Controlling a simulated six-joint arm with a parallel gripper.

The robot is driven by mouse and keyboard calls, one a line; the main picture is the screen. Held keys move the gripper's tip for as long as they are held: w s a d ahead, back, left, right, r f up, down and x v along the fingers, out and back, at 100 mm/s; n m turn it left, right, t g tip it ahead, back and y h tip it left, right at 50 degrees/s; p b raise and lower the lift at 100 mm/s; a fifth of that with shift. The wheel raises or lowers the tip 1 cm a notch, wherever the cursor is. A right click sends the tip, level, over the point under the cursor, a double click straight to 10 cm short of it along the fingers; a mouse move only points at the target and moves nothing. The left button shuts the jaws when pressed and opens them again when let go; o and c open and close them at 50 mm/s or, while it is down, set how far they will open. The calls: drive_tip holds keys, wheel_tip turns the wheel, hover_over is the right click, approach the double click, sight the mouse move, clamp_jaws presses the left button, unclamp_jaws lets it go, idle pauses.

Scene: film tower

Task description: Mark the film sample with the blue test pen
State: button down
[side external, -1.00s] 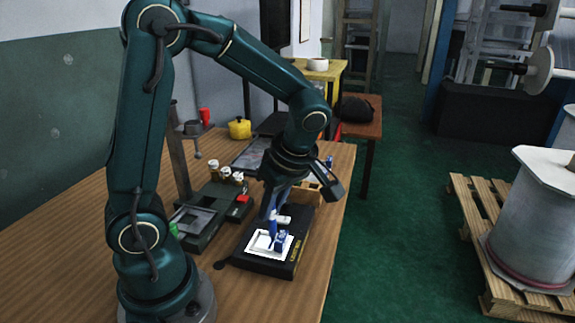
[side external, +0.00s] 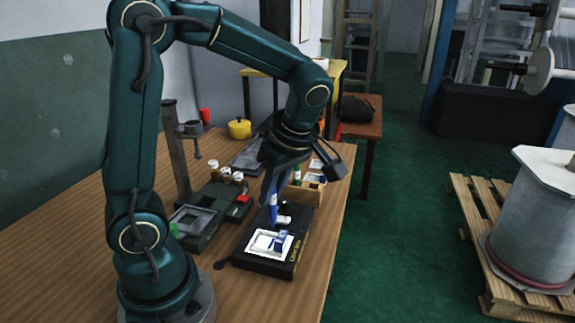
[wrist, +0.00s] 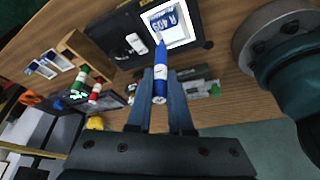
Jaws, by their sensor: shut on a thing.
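My gripper (side external: 270,188) is shut on the blue test pen (side external: 273,208). In the wrist view the pen (wrist: 160,82) stands between the two fingers (wrist: 160,100), its narrow tip pointing toward the film sample. The film sample (wrist: 165,21), with blue lettering, lies on the bright panel of the black light box (wrist: 192,18). In the side view the sample (side external: 281,241) shows as a blue patch on the white panel. The pen is behind and above it, with its tip apparently clear of the sample. I cannot make out a fresh pen mark.
A wooden rack (side external: 305,194) stands behind the light box (side external: 250,263); green (wrist: 79,78) and red (wrist: 95,93) pens are there. A white item (wrist: 135,43) lies on the box. A dark device (side external: 200,222) with small bottles (side external: 225,173) is left.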

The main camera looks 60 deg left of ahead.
drive_tip(key=shift+r, duration=1.95)
